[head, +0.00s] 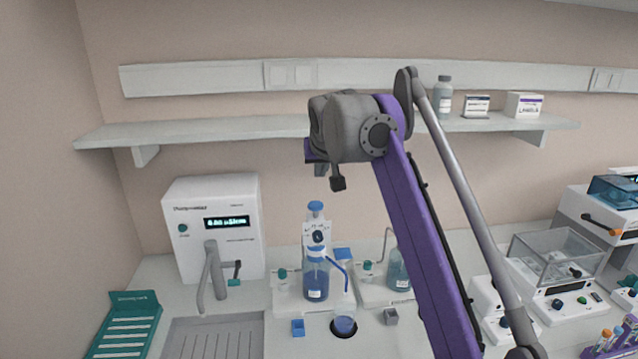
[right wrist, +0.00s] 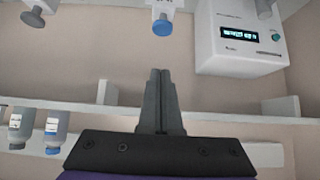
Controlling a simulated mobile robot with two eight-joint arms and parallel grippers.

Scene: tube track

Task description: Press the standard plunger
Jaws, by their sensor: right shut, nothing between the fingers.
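A bottle-top dispenser (head: 317,262) stands on the bench, with a round blue plunger knob (head: 316,207) on top. The blue knob (right wrist: 162,27) also shows upside down in the right wrist view, beyond my fingertips. A second dispenser bottle (head: 398,268) stands to its right, its top hidden by my right arm. A grey plunger knob (right wrist: 33,18) shows at the upper left of the right wrist view. I cannot tell which is the standard one. My right gripper (right wrist: 160,75) is shut and empty. It is above the blue knob and apart from it. My left gripper is not in view.
A white instrument (head: 213,228) with a display stands left of the dispensers. A shelf (head: 215,134) runs along the wall behind, with a bottle (head: 443,95) and boxes. A clear-walled balance (head: 556,262) stands at the right.

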